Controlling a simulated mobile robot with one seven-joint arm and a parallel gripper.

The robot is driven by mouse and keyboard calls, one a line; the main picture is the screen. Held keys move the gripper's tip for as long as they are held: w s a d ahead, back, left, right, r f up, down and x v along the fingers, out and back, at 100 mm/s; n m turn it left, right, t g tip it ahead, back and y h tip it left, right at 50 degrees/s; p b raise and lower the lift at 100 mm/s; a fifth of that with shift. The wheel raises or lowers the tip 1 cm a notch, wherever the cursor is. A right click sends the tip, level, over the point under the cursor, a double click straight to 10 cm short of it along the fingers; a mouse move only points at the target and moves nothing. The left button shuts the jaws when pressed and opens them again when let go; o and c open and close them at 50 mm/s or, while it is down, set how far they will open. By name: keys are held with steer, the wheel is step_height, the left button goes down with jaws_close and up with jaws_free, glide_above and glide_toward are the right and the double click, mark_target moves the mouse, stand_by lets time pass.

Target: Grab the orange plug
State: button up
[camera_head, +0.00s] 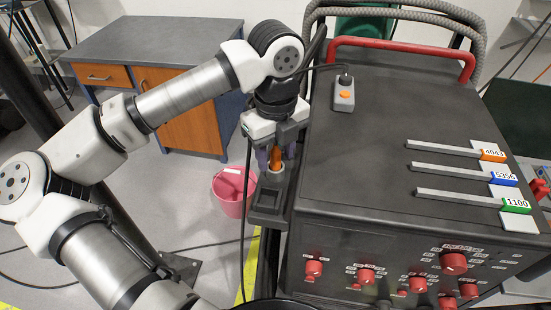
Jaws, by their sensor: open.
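The orange plug (277,158) stands upright in the narrow black side tray (268,200) along the machine's left edge. Only a small orange part of it shows, with a pale ring at its base. My gripper (276,152) points down right over the plug, its open fingers appearing on either side of it. The gripper body hides the plug's upper part. I cannot tell whether the fingers touch it.
The dark machine (400,135) with red knobs and a red handle (400,50) fills the right. A grey box with an orange button (344,95) and three numbered bars lie on top. A pink bucket (232,192) stands on the floor, and a cable hangs beside my gripper.

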steer(key=shift+c, duration=0.5)
jaws_close()
steer(key=shift+r, duration=0.1)
